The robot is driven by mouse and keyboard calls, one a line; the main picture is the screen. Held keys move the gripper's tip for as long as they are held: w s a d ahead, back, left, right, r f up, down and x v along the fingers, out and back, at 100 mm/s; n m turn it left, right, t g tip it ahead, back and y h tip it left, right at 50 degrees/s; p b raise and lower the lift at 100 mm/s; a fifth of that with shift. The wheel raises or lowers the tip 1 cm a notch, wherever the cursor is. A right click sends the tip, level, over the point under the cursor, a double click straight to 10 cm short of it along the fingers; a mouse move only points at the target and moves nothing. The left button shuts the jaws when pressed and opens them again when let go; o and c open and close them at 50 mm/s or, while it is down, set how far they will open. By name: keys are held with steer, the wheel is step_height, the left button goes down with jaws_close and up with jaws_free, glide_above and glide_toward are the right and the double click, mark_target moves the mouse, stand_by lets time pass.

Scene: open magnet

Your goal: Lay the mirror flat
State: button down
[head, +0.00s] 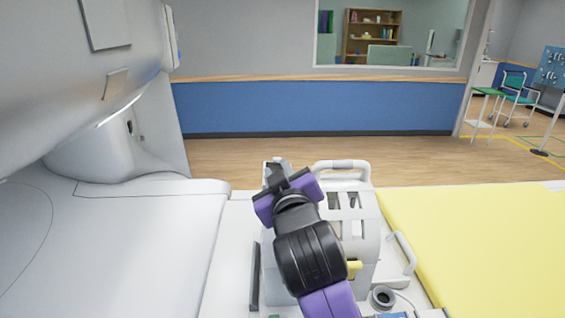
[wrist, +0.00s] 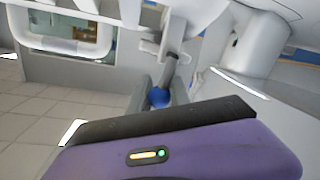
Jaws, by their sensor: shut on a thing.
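My gripper (head: 276,172) is at the left side of the white slatted head coil (head: 353,222). In the wrist view, its grey fingers (wrist: 159,99) close around a round blue knob (wrist: 158,97). A short dark-tipped grey bar (wrist: 171,67) rises just beyond the knob; I cannot tell whether it joins the knob. I cannot clearly make out the mirror's face or its tilt, since my purple and black wrist covers much of this area in the head view.
The white magnet housing (head: 120,150) stands close on the left. A yellow mattress (head: 470,240) lies on the right. A white side handle (head: 403,255) and a round dark socket (head: 382,297) are near my arm. Open floor (head: 420,160) lies beyond.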

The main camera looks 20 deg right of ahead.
steer(key=shift+a+n+p, duration=0.1)
steer(key=shift+n+p, duration=0.4)
steer(key=shift+n, duration=0.1)
steer(key=shift+w+a+f, duration=0.1)
steer(key=c, duration=1.2)
jaws_free()
steer(key=b+v, duration=0.1)
steer(key=v, duration=0.7)
steer(key=shift+b, duration=0.3)
steer(key=shift+w+a, duration=0.1)
